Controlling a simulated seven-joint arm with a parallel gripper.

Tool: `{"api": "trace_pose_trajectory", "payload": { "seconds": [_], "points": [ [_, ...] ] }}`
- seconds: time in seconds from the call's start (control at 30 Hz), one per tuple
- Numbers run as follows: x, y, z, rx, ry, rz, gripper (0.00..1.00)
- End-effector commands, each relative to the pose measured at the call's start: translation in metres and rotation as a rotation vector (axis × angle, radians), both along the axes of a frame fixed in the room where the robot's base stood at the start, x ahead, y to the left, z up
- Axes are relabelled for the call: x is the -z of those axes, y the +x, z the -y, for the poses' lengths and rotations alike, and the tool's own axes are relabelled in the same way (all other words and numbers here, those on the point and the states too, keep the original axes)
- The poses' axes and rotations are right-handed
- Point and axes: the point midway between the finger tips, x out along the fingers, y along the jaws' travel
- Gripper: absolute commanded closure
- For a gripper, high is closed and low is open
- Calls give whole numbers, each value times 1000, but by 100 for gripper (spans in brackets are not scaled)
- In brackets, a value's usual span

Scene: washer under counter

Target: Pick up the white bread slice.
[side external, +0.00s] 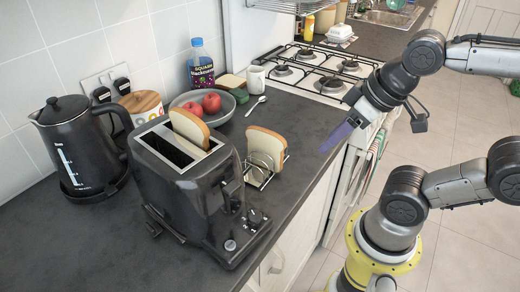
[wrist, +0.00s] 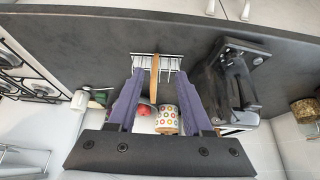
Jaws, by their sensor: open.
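A pale bread slice with a brown crust (side external: 265,146) stands upright in a small wire rack (side external: 253,177) on the counter. In the wrist view the slice (wrist: 155,76) shows edge-on, between my finger outlines, with the rack (wrist: 168,60) around it. A second pale slice (side external: 189,128) sticks up from the slot of the black toaster (side external: 190,185). My gripper (side external: 328,146) has purple fingers, open and empty, to the right of the rack and apart from it. It also shows in the wrist view (wrist: 160,74).
The toaster stands close left of the rack. Behind are a grey bowl with red apples (side external: 211,103), a spoon (side external: 256,105), a white mug (side external: 256,79) and a gas hob (side external: 310,75). A kettle (side external: 80,148) stands at left. The counter's right front is clear.

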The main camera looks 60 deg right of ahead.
Motion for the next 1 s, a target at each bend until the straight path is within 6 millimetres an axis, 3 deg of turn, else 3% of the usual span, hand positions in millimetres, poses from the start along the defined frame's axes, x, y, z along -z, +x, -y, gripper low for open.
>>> {"api": "trace_pose_trajectory", "payload": {
  "seconds": [0.67, 0.77, 1.0],
  "points": [
    [-6, 1, -1, -26, -8, 2, 49],
    [-25, 15, -3, -56, -11, 8, 49],
    [-68, 77, 1, -85, 1, -38, 49]
  ]
}}
